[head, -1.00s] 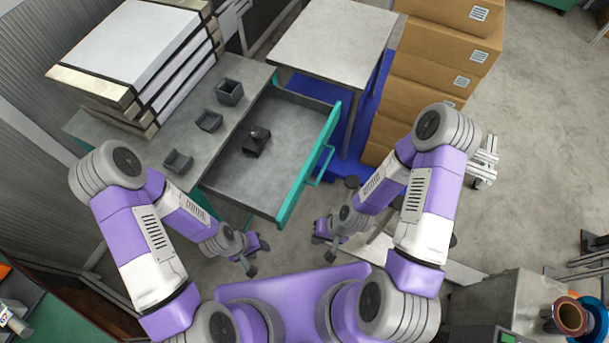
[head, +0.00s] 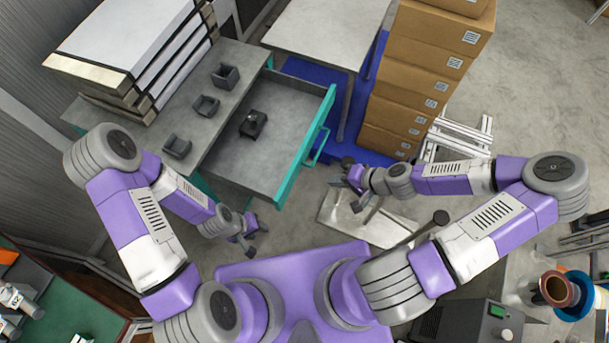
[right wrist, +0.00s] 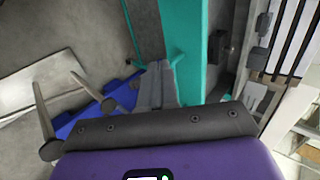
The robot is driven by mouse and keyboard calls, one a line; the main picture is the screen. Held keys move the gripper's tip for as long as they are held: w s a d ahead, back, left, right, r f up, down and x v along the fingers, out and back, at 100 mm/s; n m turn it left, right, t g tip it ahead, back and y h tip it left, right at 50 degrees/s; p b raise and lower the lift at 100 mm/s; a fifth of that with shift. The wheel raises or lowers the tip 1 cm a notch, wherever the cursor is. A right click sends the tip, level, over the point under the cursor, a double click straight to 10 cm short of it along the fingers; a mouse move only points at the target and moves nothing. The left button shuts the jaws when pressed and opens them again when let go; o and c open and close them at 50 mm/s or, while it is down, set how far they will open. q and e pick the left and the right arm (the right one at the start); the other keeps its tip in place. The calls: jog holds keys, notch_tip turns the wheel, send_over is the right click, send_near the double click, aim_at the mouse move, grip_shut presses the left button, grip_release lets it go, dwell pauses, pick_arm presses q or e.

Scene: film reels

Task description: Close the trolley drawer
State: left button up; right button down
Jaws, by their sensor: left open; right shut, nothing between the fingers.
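The trolley drawer (head: 235,165) is pulled out to the right of the grey-topped trolley (head: 215,70). Its teal front (head: 296,165) has a teal handle (head: 318,148) on the outer face. A small dark block (head: 253,124) lies inside the drawer. My right gripper (head: 338,184) is shut and empty, outside the drawer front and a little below the handle. In the right wrist view its fingers (right wrist: 160,68) appear beside the teal front (right wrist: 183,40); contact cannot be told. My left gripper (head: 252,240) is open and empty, below the drawer's near corner.
Several small grey bins (head: 206,106) and a stack of framed panels (head: 135,45) sit on the trolley top. Stacked cardboard boxes (head: 425,75) and a grey-topped table (head: 325,35) stand behind the drawer.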

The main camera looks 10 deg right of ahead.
aim_at(296, 176)
jog(key=shift+w+a+r+b+x, duration=0.25)
jog(key=shift+r+b+x, duration=0.1)
jog(key=shift+x, duration=1.6)
jog(key=shift+w+a+r+b+x, duration=0.1)
jog(key=shift+a+r+b+x, duration=0.2)
jog(key=shift+x, duration=1.6)
jog(key=shift+w+a+r+b+x, duration=0.25)
jog(key=shift+r+b+x, duration=0.1)
jog(key=shift+x, duration=1.6)
